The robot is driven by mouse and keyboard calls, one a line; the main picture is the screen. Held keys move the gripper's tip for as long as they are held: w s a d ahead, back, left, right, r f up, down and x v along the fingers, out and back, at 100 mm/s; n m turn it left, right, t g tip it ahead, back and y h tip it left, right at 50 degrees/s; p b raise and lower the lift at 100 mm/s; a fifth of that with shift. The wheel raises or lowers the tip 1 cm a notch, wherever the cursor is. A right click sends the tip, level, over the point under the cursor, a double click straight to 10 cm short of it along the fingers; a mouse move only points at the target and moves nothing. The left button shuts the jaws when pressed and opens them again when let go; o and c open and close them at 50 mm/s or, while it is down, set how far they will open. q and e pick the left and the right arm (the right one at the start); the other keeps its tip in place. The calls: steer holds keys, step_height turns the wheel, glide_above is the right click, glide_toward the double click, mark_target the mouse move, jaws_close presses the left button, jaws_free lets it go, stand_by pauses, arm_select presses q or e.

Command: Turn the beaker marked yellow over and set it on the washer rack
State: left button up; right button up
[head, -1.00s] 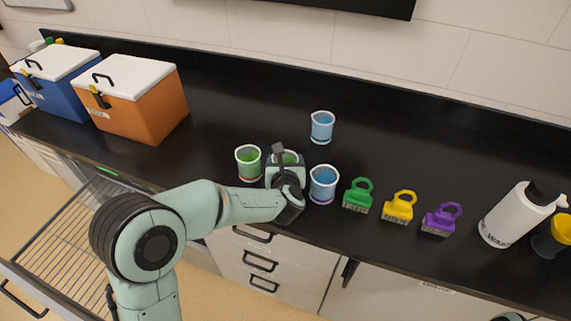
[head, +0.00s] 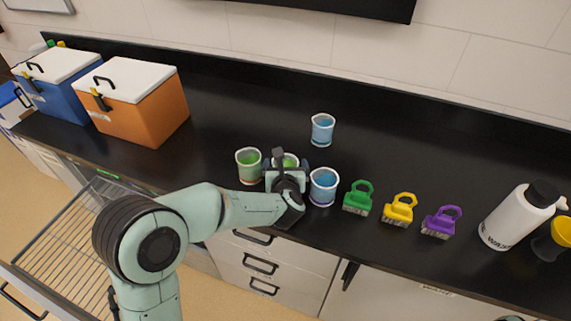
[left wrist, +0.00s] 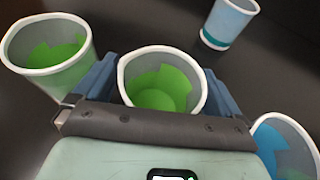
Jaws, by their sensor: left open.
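My left gripper (head: 285,166) is open, its blue fingers on either side of a beaker with green contents (left wrist: 162,82). That beaker is upright on the black counter, its rim showing between the fingers; I cannot tell whether they touch it. Its band is hidden, so I cannot see a yellow mark. Another green beaker (head: 249,166) stands just left of it, a blue beaker (head: 323,188) just right, and a second blue beaker (head: 322,130) farther back. The wire washer rack (head: 70,235) is pulled out low at the left, and the part in view looks empty.
Orange (head: 140,100) and blue (head: 55,82) coolers stand at the left. The counter behind is mostly clear.

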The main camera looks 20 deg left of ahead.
arm_select(q)
steer(key=v, duration=0.2)
steer(key=b+v, duration=0.1)
steer(key=v, duration=0.2)
steer(key=shift+w+d+f, duration=0.1)
steer(key=shift+d, duration=0.2)
steer(key=v, duration=0.8)
steer(key=shift+b, duration=0.35)
